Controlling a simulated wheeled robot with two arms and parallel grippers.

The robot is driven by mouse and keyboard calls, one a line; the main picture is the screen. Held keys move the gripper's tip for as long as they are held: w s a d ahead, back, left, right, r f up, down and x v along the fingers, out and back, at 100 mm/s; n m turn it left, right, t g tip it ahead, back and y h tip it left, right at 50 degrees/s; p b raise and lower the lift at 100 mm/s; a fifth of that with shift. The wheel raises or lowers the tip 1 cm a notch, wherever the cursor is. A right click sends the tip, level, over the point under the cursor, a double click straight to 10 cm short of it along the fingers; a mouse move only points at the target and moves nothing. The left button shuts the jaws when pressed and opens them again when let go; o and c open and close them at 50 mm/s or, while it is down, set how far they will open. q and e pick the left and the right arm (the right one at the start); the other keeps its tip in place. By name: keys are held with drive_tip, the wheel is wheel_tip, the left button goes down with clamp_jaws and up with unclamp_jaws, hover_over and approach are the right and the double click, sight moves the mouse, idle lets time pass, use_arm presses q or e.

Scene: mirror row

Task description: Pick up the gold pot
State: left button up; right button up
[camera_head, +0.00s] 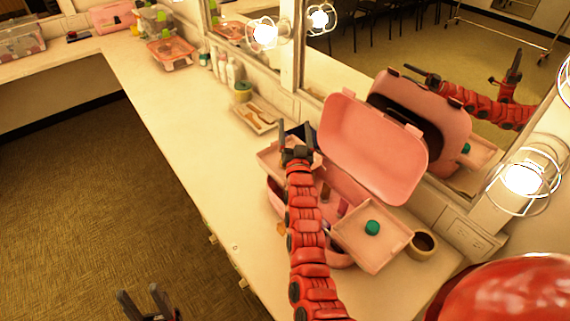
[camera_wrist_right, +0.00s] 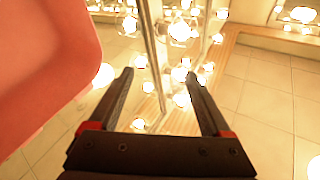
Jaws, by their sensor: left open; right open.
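I cannot tell for sure which thing is the gold pot. A tan round pot (camera_head: 422,246) with a dark inside stands right of the case. My right gripper (camera_head: 297,140) is open and empty above the case's left tray (camera_head: 270,158); it also shows open in the right wrist view (camera_wrist_right: 159,78), with the pink case at left. My right arm hides part of the case. My left gripper (camera_head: 142,293) is open and empty, low over the floor side.
A green round item (camera_head: 372,227) lies on the case's right tray (camera_head: 352,243). A wooden-handled tray (camera_head: 255,117), a green-topped jar (camera_head: 243,91) and bottles stand behind. Mirrors and caged bulbs (camera_head: 525,178) line the wall. The counter's front left (camera_head: 180,140) is clear.

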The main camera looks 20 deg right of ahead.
drive_tip(key=w+a+n+g+y, duration=0.2)
drive_tip(key=w+g+y, duration=0.2)
drive_tip(key=w+g, duration=0.35)
drive_tip(key=s+r+n+g, duration=0.2)
drive_tip(key=s+r+g, duration=0.1)
drive_tip(key=s+g, duration=0.8)
drive_tip(key=w+f+p, duration=0.1)
drive_tip(key=f, duration=0.2)
drive_tip(key=w+f+t+p, duration=0.1)
drive_tip(key=f, duration=0.3)
drive_tip(key=w+f+t+p, duration=0.1)
drive_tip(key=f+p, duration=0.1)
drive_tip(key=f, duration=0.2)
drive_tip(key=shift+d+f+y, duration=0.1)
drive_tip(key=shift+f+y, duration=0.05)
drive_tip(key=shift+y, duration=0.25)
drive_tip(key=shift+w+f+p, duration=0.2)
drive_tip(key=shift+f+p, duration=0.4)
drive_tip(key=x, duration=0.3)
drive_tip(key=shift+a+p, duration=0.35)
drive_tip(key=shift+p, duration=0.05)
drive_tip(key=shift+w+d+f, duration=0.1)
drive_tip(key=shift+w+f, duration=0.15)
drive_tip(key=shift+f, duration=0.3)
